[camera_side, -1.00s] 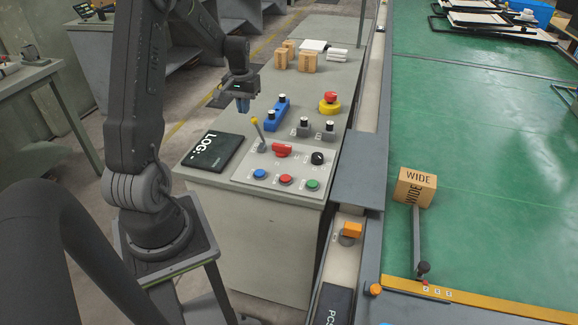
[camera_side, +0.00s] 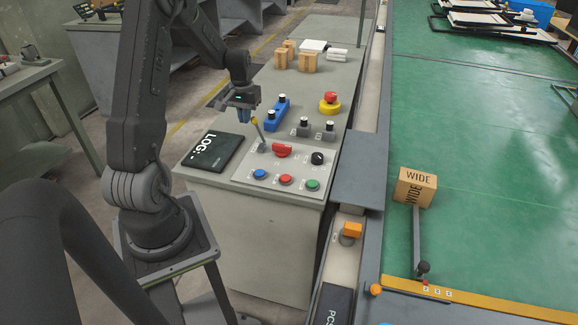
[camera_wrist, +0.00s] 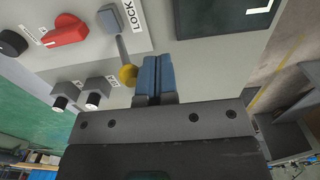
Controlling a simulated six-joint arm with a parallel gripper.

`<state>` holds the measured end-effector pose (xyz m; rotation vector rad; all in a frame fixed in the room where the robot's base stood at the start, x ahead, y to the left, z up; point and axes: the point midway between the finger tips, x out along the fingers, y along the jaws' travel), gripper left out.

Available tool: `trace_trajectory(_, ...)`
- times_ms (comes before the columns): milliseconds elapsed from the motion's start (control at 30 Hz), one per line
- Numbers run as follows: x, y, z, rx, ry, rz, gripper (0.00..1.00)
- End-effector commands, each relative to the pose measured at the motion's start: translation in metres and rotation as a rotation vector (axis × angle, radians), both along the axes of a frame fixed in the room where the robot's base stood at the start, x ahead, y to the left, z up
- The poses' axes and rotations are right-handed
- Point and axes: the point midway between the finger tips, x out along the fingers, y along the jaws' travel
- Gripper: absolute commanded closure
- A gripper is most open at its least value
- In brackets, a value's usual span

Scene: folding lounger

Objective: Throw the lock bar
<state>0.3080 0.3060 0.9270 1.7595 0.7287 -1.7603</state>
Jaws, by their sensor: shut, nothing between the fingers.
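The lock bar is a thin grey lever (camera_side: 259,134) on the control panel, leaning up to a yellow knob (camera_side: 254,120). In the wrist view the lever (camera_wrist: 121,48) rises from a grey base beside a LOCK label, and its yellow knob (camera_wrist: 128,75) is in clear view. My gripper (camera_side: 244,117) has its blue fingers shut with nothing between them. They are close beside the knob, on its left in the side view. In the wrist view the fingertips (camera_wrist: 155,66) are just right of the knob; I cannot tell whether they touch.
A red rotary handle (camera_side: 282,150) and a black knob (camera_side: 317,158) are right of the lever. Blue, red and green buttons line the panel's front. A black log book (camera_side: 213,152) lies left.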

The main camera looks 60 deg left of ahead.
Motion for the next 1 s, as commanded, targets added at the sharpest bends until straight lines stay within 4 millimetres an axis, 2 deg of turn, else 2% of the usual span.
trace_trajectory(233, 0.000, 0.000, -0.008, 0.000, 0.000, 0.000, 1.00)
trace_trajectory(1000, 0.012, -0.012, -0.007, 0.001, -0.001, -0.002, 1.00)
